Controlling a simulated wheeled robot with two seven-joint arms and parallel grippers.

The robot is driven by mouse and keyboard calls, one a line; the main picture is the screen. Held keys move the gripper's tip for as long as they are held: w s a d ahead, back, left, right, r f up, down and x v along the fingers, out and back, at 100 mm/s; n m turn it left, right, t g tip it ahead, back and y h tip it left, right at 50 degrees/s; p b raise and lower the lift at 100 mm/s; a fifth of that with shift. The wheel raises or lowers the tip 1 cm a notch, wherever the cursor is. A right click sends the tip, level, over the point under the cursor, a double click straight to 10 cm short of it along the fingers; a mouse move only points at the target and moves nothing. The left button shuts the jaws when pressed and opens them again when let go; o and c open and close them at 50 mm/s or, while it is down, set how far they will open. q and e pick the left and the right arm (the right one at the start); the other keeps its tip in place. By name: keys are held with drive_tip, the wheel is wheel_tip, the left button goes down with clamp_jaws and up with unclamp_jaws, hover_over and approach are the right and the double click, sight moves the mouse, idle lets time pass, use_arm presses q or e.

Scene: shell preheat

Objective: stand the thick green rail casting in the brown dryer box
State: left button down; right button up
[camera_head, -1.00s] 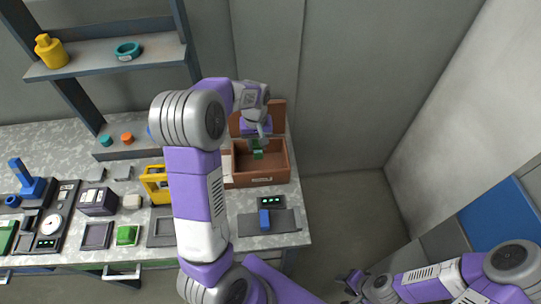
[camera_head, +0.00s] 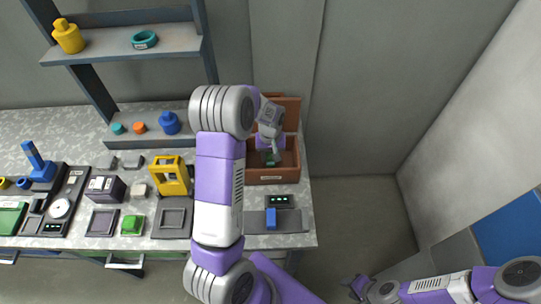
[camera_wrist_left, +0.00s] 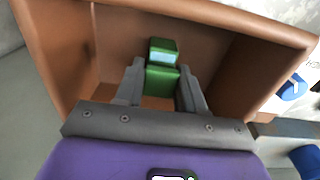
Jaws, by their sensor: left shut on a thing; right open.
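The green rail casting (camera_wrist_left: 163,78) is between the fingers of my left gripper (camera_wrist_left: 161,90) in the left wrist view, with a pale patch on its upper part. My left gripper is shut on it. The casting also shows as a small green spot in the head view (camera_head: 270,160). The brown dryer box (camera_head: 272,176) stands open at the bench's right end, its lid raised behind it. The casting and fingertips are inside the box walls. Whether the casting touches the box floor cannot be told. My right gripper (camera_head: 357,286) is open and empty, low at the right, away from the bench.
A yellow frame (camera_head: 173,178) stands left of my left arm. A grey plate with a blue block (camera_head: 271,218) lies in front of the box. A shelf (camera_head: 130,45) holds yellow and teal parts. Several fixtures and parts fill the bench's left side. The floor right of the bench is clear.

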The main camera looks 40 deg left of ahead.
sight(270, 155)
use_arm(q)
drive_tip(key=shift+f, duration=0.15)
drive_tip(key=c, duration=0.7)
unclamp_jaws()
drive_tip(key=shift+r, duration=0.4)
wheel_tip(270, 155, up, 12)
drive_tip(key=shift+f+p, duration=0.2)
drive_tip(key=shift+p, duration=0.8)
